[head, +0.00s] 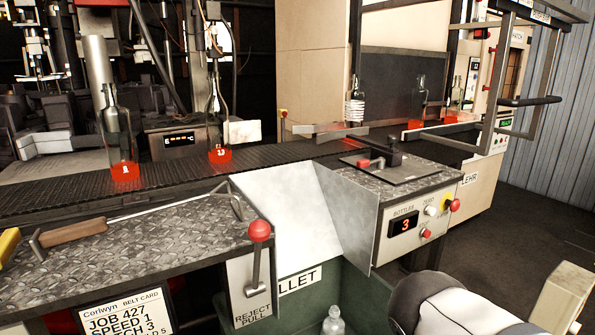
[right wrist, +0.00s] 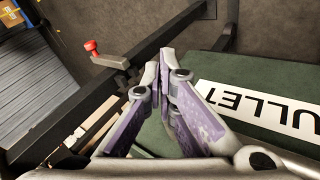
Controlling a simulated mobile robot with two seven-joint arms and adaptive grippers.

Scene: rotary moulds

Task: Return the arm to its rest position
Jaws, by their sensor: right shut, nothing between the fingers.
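My right gripper (right wrist: 160,68) shows in the right wrist view with its purple-grey fingers shut together and nothing between them. It is over or beside the green bin (right wrist: 270,75), whose white label lies to the right of the fingers. My left arm and gripper are in neither view.
Two red-bottomed bottles (head: 120,150) (head: 217,130) stand on the dark conveyor (head: 60,190). The reject lever (head: 259,235) rises at the front. The counter box (head: 415,225) reads 3.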

